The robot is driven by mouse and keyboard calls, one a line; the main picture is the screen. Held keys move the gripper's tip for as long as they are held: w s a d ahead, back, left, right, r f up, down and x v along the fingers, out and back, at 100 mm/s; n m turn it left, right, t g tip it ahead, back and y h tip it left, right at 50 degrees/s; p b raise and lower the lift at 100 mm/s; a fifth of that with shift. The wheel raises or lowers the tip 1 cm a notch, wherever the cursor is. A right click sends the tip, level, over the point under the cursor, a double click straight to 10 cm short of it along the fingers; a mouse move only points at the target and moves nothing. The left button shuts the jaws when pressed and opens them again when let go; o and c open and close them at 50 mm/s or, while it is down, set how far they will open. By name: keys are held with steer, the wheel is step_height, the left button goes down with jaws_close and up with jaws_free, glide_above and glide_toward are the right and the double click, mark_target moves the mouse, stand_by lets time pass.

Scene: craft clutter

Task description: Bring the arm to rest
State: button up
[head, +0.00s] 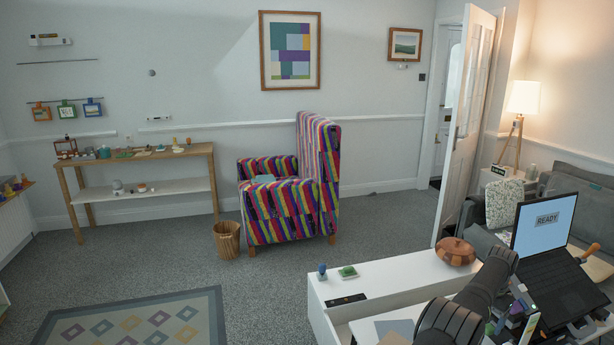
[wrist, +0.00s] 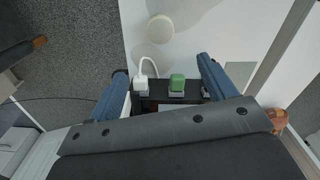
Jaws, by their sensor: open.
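My arm (head: 483,290) shows in the head view as dark links over the right part of the white unit. I cannot make out its gripper there. In the wrist view my gripper (wrist: 162,70) has its two blue fingers spread wide apart. Between and beyond them lies a black strip (wrist: 160,98) with a white plug and cord (wrist: 143,82) and a green block (wrist: 177,82) on it. Nothing is held between the fingers. Whether the fingers touch the strip I cannot tell.
A brown round pot (head: 455,251) and an open laptop (head: 545,240) reading READY stand near my arm, with small clutter beside the laptop. A small green item (head: 348,271) and a blue-topped one (head: 322,271) sit on the white unit (head: 400,272). Open carpet (head: 280,285) lies beyond.

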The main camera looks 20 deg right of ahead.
step_height(320, 180, down, 16)
steer(key=shift+f, duration=0.25)
step_height(320, 180, up, 8)
steer(key=shift+d+f, duration=0.1)
steer(key=shift+f, duration=0.15)
steer(key=w+a+n, duration=0.4)
steer(key=w+a, duration=1.3)
steer(key=a, duration=0.2)
steer(key=w+a+r+n, duration=0.1)
steer(key=w+a+n, duration=0.1)
steer(key=a, duration=1.2)
steer(key=w+a+r+n, duration=0.1)
steer(key=w+a+n, duration=0.1)
steer(key=a, duration=1.3)
steer(key=shift+w+r+n, duration=0.15)
steer(key=shift+r+n, duration=0.2)
steer(key=shift+n, duration=0.55)
